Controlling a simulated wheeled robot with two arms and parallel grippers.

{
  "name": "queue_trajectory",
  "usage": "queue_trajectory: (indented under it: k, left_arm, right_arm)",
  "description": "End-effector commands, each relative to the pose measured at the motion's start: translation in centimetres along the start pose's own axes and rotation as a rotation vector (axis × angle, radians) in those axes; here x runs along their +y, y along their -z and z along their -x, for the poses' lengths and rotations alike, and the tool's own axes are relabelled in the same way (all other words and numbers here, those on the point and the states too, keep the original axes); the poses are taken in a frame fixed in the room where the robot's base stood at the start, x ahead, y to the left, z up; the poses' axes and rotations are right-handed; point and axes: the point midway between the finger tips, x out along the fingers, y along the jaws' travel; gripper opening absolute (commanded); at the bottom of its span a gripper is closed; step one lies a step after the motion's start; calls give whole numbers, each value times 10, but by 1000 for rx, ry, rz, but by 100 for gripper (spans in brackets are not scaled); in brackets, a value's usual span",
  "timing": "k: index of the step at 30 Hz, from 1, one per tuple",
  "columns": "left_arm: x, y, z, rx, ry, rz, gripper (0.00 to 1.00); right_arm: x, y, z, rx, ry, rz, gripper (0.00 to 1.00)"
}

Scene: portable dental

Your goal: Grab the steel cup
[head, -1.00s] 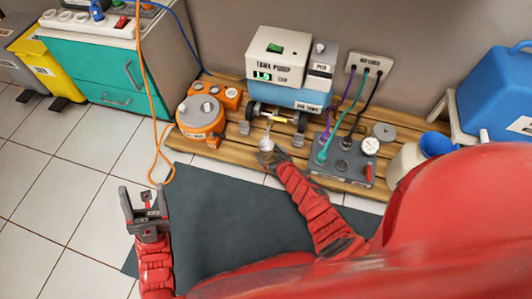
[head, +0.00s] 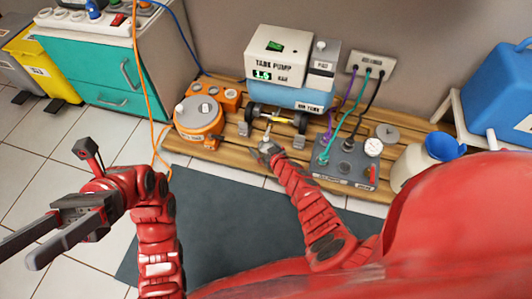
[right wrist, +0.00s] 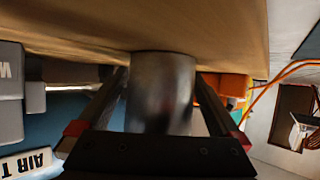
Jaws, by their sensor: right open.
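The steel cup (right wrist: 162,88) is a plain grey metal cylinder in the middle of the right wrist view. My right gripper (right wrist: 160,115) is open, with one finger on each side of the cup. I cannot tell whether the fingers touch it. In the head view my right gripper (head: 268,148) is at the wooden platform in front of the tank pump, and it hides most of the cup. My left gripper (head: 18,253) is at the far left of the head view, over the tiled floor. Its fingers are apart and empty.
The tank pump (head: 280,55) stands on the slatted wooden platform (head: 225,150) behind the cup. An orange round unit (head: 198,122) is left, and a grey control box (head: 345,165) with hoses is right. An orange cable (head: 145,90) hangs near my left arm. A dark mat (head: 225,215) lies in front.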

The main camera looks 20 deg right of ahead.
Motion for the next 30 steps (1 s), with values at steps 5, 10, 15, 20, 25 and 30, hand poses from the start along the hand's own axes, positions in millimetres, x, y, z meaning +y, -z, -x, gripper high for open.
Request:
queue_trajectory:
  k: [5,10,15,20,25,30]
  left_arm:
    - [-4,8,-10,65,35,11,60]
    - [-4,7,-10,65,36,11,60]
    - [-4,7,-10,64,35,10,60]
    - [-4,7,-10,63,35,10,60]
    - [-4,7,-10,63,34,10,60]
    - [-4,7,-10,62,34,10,60]
  right_arm:
    - [0,1,-4,2,0,-1,100]
    - [0,1,-3,1,0,-1,100]
    - [0,1,-3,1,0,-1,75]
    - [0,1,-3,1,0,-1,46]
    - [0,1,-3,1,0,-1,15]
    - [0,1,-3,1,0,0,15]
